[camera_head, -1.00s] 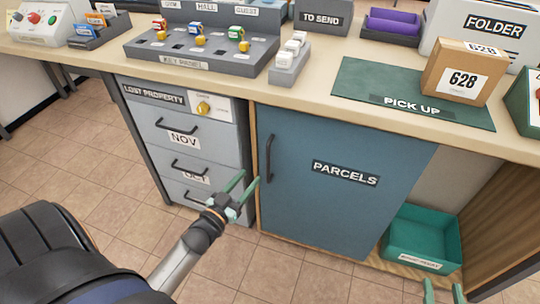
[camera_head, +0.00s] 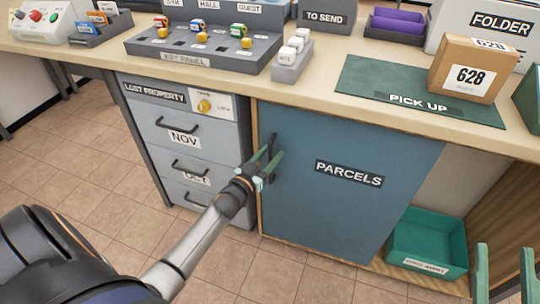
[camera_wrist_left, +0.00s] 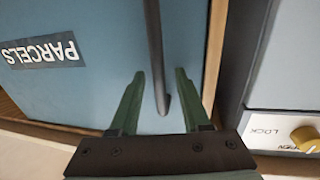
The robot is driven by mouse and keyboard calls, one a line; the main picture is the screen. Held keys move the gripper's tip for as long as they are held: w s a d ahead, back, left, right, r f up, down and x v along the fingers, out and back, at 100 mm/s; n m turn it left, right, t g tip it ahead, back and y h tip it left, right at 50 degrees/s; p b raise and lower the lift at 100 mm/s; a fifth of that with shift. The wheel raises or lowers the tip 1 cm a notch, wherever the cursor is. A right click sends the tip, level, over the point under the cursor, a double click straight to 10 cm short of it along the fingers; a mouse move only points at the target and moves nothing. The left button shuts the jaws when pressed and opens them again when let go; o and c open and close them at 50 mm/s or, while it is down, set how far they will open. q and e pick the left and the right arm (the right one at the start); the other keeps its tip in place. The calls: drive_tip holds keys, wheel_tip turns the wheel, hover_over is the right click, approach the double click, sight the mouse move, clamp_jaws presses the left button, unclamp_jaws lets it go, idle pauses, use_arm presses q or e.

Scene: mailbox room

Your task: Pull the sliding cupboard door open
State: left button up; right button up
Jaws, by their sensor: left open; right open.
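The blue sliding cupboard door (camera_head: 340,210) carries a PARCELS label and stands under the counter, with an open space at its right. Its dark vertical handle (camera_head: 271,152) is near the door's left edge. My left gripper (camera_head: 275,163) is open at the handle. In the left wrist view the handle (camera_wrist_left: 156,60) runs down between the two green fingers of the left gripper (camera_wrist_left: 157,95), with a gap on each side. My right gripper (camera_head: 504,270) is open and empty at the lower right, apart from the door.
A grey drawer unit (camera_head: 185,145) with handles stands just left of the door. A green bin (camera_head: 428,240) sits in the open space right of it. The counter (camera_head: 310,90) above holds a key panel, a parcel box (camera_head: 468,68) and trays. The tiled floor in front is clear.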

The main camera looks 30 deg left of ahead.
use_arm(q)
clamp_jaws()
idle(0.3)
idle(1.1)
